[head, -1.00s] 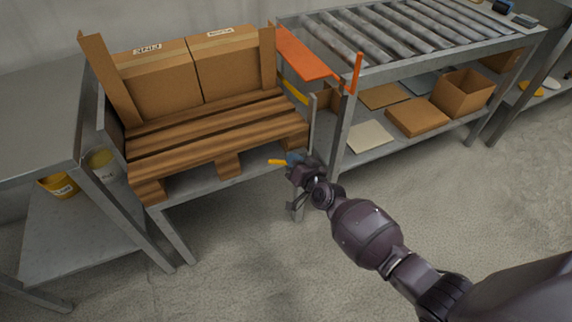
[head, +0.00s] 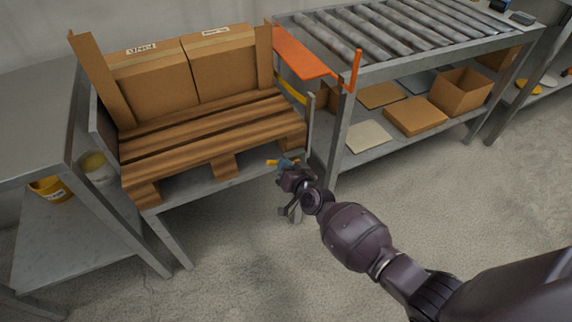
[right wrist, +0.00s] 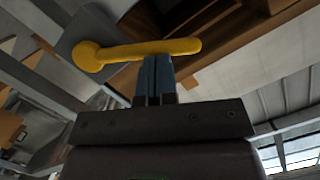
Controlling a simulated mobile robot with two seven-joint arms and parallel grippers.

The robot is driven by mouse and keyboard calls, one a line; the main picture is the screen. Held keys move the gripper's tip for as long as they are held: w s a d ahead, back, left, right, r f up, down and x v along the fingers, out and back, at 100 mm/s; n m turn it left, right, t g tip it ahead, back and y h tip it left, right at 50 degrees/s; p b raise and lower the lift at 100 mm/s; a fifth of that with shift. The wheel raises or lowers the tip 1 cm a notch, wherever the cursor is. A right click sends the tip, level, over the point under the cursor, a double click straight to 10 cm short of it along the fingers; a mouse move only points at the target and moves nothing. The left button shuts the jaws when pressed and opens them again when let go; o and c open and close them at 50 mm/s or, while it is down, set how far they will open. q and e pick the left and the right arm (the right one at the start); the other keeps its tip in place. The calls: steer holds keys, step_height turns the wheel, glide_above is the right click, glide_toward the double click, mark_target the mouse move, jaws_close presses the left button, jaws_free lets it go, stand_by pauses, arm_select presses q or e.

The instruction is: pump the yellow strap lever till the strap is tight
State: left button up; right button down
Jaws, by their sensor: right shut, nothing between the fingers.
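The yellow strap lever (right wrist: 140,50) shows in the right wrist view as a bar with a round hub at its left end, mounted on a grey plate (right wrist: 85,28). It lies across the view just beyond the fingertips of my right gripper (right wrist: 155,68). The blue fingers are shut together with nothing between them; whether they touch the lever I cannot tell. In the head view the lever (head: 272,162) shows as a small yellow piece beside my right gripper (head: 286,163), at the pallet's front right corner. The yellow strap (head: 291,92) shows partly behind the pallet's right end. My left gripper is not in view.
A wooden pallet (head: 190,140) with two cardboard boxes (head: 152,78) rests on a grey stand. An orange plate (head: 303,52) and a roller conveyor (head: 400,32) stand to the right. A grey table (head: 35,110) is at left. The floor in front is clear.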

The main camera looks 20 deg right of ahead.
arm_select(q)
steer(key=shift+p, duration=0.3)
arm_select(e)
steer(key=shift+a+f+n, duration=0.3)
steer(key=shift+n, duration=0.2)
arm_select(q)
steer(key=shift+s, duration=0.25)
arm_select(e)
steer(key=f+n+h, duration=0.1)
steer(key=f+n, duration=0.1)
steer(key=n, duration=0.1)
steer(key=a+f+n+h, duration=0.1)
steer(key=f+n, duration=0.1)
steer(key=n, duration=0.1)
steer(key=shift+a+f, duration=0.2)
steer(key=shift+f, duration=0.2)
arm_select(q)
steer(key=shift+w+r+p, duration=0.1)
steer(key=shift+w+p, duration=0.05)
steer(key=shift+p, duration=0.15)
arm_select(e)
steer(key=shift+r, duration=0.1)
